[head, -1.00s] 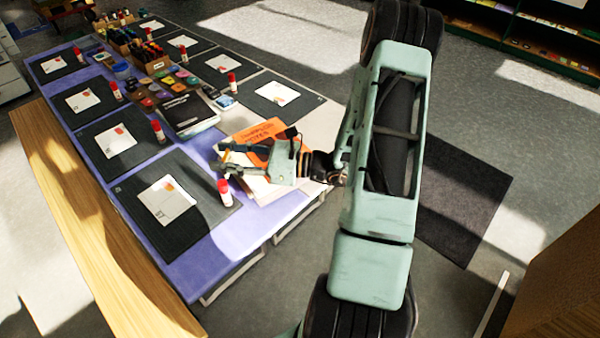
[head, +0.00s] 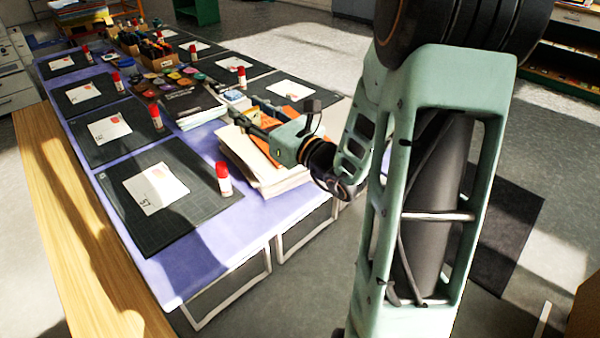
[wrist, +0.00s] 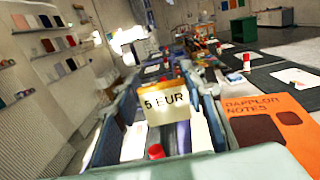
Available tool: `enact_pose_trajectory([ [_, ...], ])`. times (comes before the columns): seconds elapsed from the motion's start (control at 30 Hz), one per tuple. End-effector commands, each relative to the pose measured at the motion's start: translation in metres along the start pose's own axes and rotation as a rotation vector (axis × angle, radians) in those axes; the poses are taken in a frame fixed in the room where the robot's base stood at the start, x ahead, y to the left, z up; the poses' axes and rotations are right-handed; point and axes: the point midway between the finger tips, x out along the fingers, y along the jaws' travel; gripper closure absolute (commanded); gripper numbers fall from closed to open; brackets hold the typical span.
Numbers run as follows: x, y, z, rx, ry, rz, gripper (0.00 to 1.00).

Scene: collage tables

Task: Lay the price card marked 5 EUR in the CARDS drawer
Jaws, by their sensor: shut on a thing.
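The price card marked 5 EUR (wrist: 165,103) is yellow and white with dark lettering. It stands upright between the fingers of my gripper (wrist: 166,88) in the wrist view. In the head view my gripper (head: 246,116) is above the far end of a paper stack on the table, its fingers pointing left. The card cannot be made out there. No drawer labelled CARDS can be read in either view.
A purple table (head: 235,235) holds dark mats, white cards, red-capped glue sticks (head: 224,180) and boxes. An orange book marked DAPPLOR NOTES (wrist: 268,132) lies below my gripper. A drawer cabinet (head: 10,78) stands far left. Grey floor (head: 300,310) is open in front.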

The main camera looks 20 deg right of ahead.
Motion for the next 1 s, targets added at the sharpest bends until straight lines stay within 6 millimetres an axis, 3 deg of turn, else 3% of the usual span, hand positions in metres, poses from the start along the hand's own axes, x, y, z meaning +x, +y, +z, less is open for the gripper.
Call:
enact_pose_trajectory([
  [0.23, -0.004, -0.012, -0.007, -0.002, -0.004, -0.033, 0.71],
  [0.6, -0.018, -0.098, -0.046, -0.002, -0.003, -0.033, 0.71],
  [0.8, -0.023, -0.122, -0.080, -0.001, -0.004, -0.030, 0.71],
  [1.0, -0.026, -0.133, -0.091, -0.003, -0.004, -0.029, 0.71],
])
